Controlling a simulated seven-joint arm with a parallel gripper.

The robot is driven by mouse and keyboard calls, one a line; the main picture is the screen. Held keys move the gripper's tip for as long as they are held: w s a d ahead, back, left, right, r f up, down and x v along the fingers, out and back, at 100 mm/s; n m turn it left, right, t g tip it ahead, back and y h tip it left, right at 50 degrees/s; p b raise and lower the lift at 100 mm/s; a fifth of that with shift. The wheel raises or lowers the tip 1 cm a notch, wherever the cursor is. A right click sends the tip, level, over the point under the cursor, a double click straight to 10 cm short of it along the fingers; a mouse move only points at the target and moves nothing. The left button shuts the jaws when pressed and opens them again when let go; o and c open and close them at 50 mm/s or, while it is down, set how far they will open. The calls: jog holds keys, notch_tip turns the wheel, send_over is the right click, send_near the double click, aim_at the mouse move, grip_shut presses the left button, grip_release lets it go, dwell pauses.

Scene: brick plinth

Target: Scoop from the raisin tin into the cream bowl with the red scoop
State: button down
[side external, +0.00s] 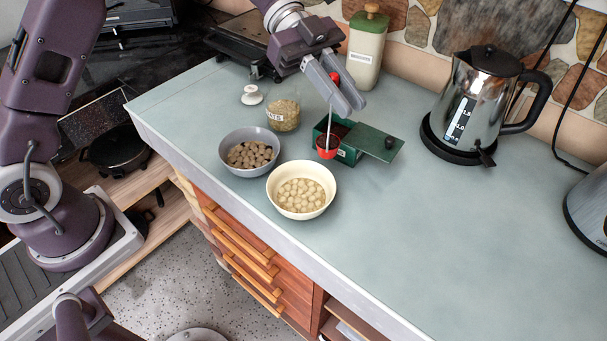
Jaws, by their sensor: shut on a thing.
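My gripper (345,101) is shut on the red scoop (327,153), whose thin handle hangs down from the fingers. The scoop's red cup is at the near left edge of a green tin (349,155), over or just in front of its opening; I cannot tell which. The tin holds something dark, and its green lid (374,142) is open to the right. The cream bowl (301,213) stands just in front of the tin and holds several pale round pieces. What the scoop's cup holds is too small to tell.
A grey bowl (231,163) with brown pieces stands left of the cream bowl. A glass jar (284,115) and a white knob-like lid (252,95) are behind it. A green and cream canister (367,50) and a kettle (478,105) stand at the back.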

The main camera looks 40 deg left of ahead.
jog(key=s+d+m+g+y, duration=0.1)
jog(key=s+m+g, duration=0.2)
jog(key=s, duration=0.3)
jog(key=shift+g, duration=0.3)
jog(key=shift+s+f+m, duration=0.15)
jog(key=shift+s+m, duration=0.05)
jog(key=shift+m, duration=0.1)
